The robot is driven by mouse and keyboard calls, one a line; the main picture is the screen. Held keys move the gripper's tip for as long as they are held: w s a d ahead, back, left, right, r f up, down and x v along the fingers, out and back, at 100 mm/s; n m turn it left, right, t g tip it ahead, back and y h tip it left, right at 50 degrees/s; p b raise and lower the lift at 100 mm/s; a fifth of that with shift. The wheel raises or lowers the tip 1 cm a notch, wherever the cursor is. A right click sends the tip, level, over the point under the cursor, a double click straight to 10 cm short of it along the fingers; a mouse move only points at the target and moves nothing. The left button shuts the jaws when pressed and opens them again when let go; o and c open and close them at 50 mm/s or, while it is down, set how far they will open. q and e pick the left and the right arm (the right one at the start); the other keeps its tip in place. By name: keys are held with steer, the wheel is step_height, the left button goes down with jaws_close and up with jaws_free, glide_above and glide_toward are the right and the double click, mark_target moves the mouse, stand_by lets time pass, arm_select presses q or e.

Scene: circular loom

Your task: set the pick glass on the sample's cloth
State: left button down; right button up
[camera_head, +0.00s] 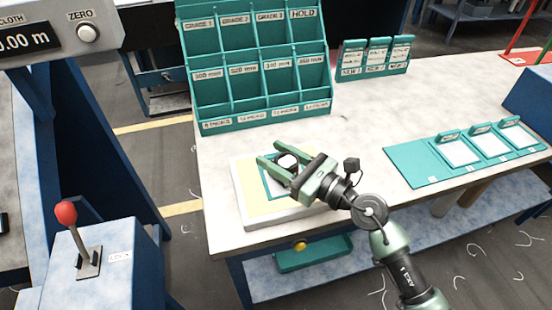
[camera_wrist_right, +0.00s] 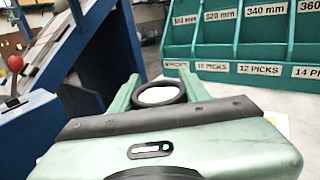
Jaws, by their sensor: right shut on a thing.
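The pick glass (camera_head: 287,161) is a small dark ring with a pale centre. My right gripper (camera_head: 270,154) is shut on it, with one green finger on each side. In the right wrist view the ring of the pick glass (camera_wrist_right: 160,93) sits between the fingers of the right gripper (camera_wrist_right: 160,76). Below, a teal-edged square (camera_head: 267,187), which looks like the sample, lies on a yellow and white board (camera_head: 247,205). The gripper hides part of it. I cannot tell whether the glass touches the cloth. My left gripper is not in view.
A teal pigeonhole rack (camera_head: 255,115) stands behind the board. A small teal card holder (camera_head: 373,72) is at the back, and a teal tray with pale cards (camera_head: 425,168) lies to the right. A red-knobbed lever (camera_head: 67,214) is at the left. The tabletop between is clear.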

mark_target(296, 170)
steer(key=shift+f, duration=0.2)
steer(key=o, duration=1.4)
steer(key=shift+r, duration=0.15)
steer(key=b+v, duration=0.3)
steer(key=v, duration=0.8)
steer(key=shift+s+d, duration=0.35)
steer(key=shift+d, duration=0.05)
